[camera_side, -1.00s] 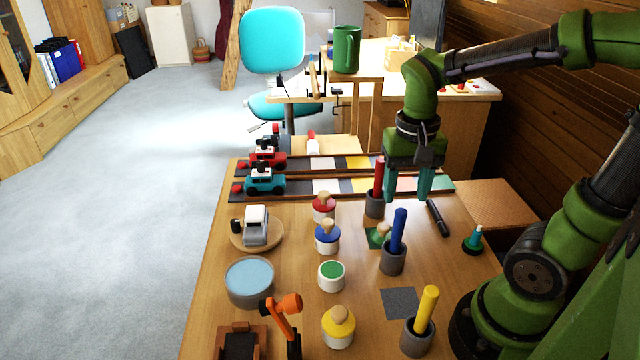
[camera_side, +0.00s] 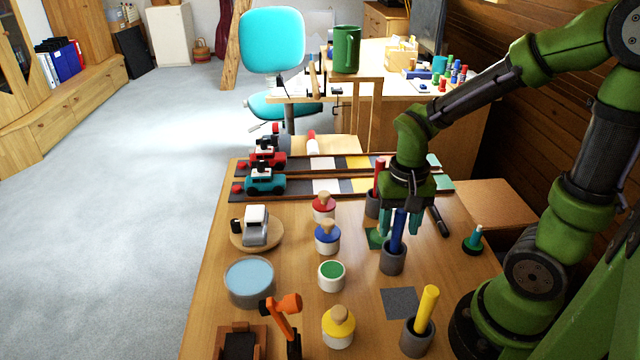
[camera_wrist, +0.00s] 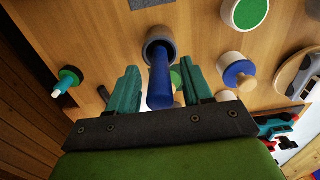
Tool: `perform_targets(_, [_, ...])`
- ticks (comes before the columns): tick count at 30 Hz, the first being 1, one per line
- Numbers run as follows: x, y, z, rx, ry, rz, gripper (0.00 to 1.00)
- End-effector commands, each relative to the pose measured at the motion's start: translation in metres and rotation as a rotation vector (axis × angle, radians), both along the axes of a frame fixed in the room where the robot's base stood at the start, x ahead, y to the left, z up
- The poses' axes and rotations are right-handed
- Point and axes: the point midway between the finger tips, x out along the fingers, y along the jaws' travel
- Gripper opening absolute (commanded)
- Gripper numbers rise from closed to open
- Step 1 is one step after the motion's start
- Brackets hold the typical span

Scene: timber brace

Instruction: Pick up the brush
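No thing is plainly a brush; upright coloured handles in grey cups look most like brushes. The blue handle (camera_side: 398,232) stands in a grey cup (camera_side: 393,260). My gripper (camera_side: 400,226) is over this cup, fingers pointing down on either side of the handle. In the wrist view the blue handle (camera_wrist: 160,88) lies between the two teal fingers (camera_wrist: 158,90), which are open with gaps beside it. The red handle (camera_side: 379,176) stands in a cup just behind, partly hidden by my gripper. The yellow handle (camera_side: 427,307) leans in a cup nearer the camera.
Paint pots with red (camera_side: 323,207), blue (camera_side: 327,237), green (camera_side: 331,275) and yellow (camera_side: 339,325) tops stand left of the cups. A black stick (camera_side: 438,221) and a small teal-topped piece (camera_side: 473,241) are to the right. A dark square (camera_side: 400,303) lies bare in front.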

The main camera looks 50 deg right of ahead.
Motion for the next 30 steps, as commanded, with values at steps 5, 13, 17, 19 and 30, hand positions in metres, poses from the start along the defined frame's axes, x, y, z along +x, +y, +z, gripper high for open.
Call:
perform_targets(5, [0.0,0.0,0.0,-0.001,-0.001,0.0,0.21])
perform_targets(13, [0.0,0.0,0.0,-0.001,-0.001,0.001,0.0])
perform_targets(17, [0.0,0.0,0.001,0.0,-0.001,0.001,0.0])
perform_targets(19, [0.001,0.0,0.005,-0.001,-0.004,0.001,0.0])
perform_targets(30, [0.001,0.0,0.071,-0.001,-0.007,0.0,0.0])
